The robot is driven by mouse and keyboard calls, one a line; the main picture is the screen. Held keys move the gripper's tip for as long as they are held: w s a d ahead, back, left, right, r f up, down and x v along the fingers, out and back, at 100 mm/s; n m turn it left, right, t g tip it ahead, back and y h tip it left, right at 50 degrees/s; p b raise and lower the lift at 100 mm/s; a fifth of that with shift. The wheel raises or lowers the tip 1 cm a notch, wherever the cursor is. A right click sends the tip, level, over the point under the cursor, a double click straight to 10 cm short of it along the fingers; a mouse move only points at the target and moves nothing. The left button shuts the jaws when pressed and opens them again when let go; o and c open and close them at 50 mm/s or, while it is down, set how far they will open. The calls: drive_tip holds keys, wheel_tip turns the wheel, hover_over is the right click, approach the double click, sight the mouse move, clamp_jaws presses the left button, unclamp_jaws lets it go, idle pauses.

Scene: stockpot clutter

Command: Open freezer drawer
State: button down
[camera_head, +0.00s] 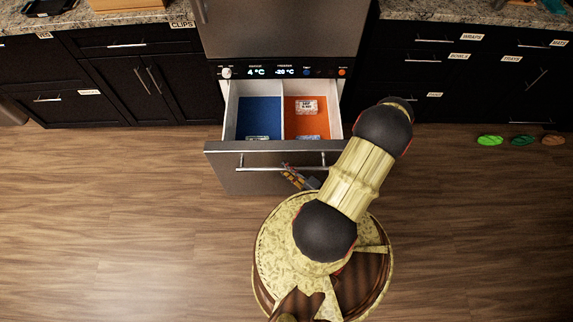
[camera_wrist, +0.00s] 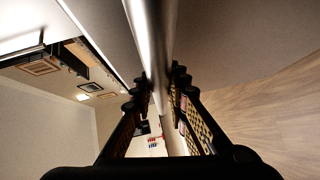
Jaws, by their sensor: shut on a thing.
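The freezer drawer (camera_head: 220,165) is pulled out from the fridge front. Its inside shows a blue-floored compartment (camera_head: 259,114) on the left and an orange-floored one (camera_head: 304,121) on the right. A bar handle (camera_head: 258,168) runs across the drawer's front. My gripper (camera_head: 300,176) is at the right half of the handle, partly hidden by my arm. In the wrist view, the two fingers of my gripper (camera_wrist: 165,88) stand on either side of the handle bar (camera_wrist: 157,45) and are shut on it.
The fridge door (camera_head: 279,30) and a display panel (camera_head: 275,71) are above the drawer. Dark cabinets (camera_head: 110,80) stand on both sides, under stone counters. Several coloured items (camera_head: 522,140) lie on the floor at right. The wooden floor (camera_head: 110,230) at left is clear.

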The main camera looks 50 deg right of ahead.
drive_tip(key=c, duration=1.7)
unclamp_jaws()
